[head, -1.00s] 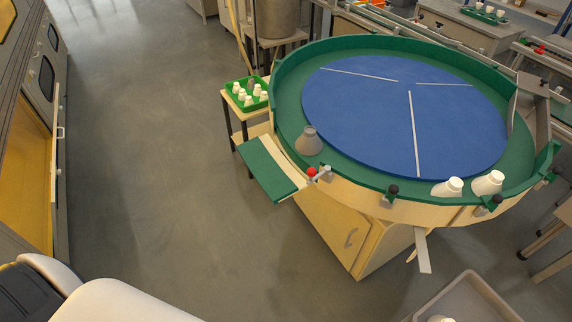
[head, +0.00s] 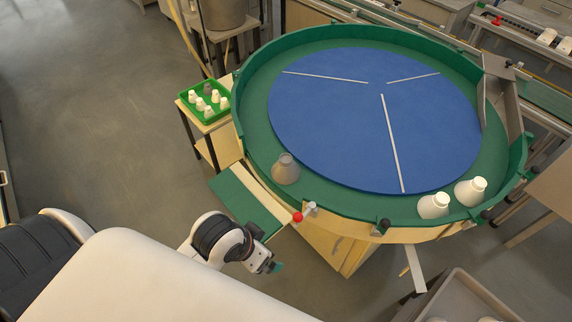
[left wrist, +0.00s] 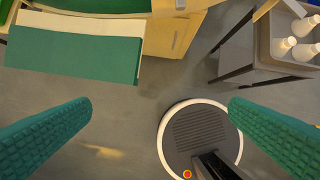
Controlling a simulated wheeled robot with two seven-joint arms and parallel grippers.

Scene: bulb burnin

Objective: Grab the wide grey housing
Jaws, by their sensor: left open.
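The wide grey housing (head: 286,170) stands upright on the green outer ring of the round table, at its front left, just inside the rim. My left gripper (head: 275,267) is in front of the table, below the green chute plate (head: 243,207), apart from the housing. In the left wrist view my left gripper (left wrist: 161,108) has its two green pads wide apart with nothing between them. The housing does not show in that view. My right gripper is in neither view.
Two white housings (head: 433,205) (head: 470,190) stand at the table's front right. A red knob (head: 297,217) sits on the rim near the chute. A green tray (head: 207,102) of small white pieces stands left. A grey bin (head: 460,296) is at lower right, holding white pieces (left wrist: 304,27).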

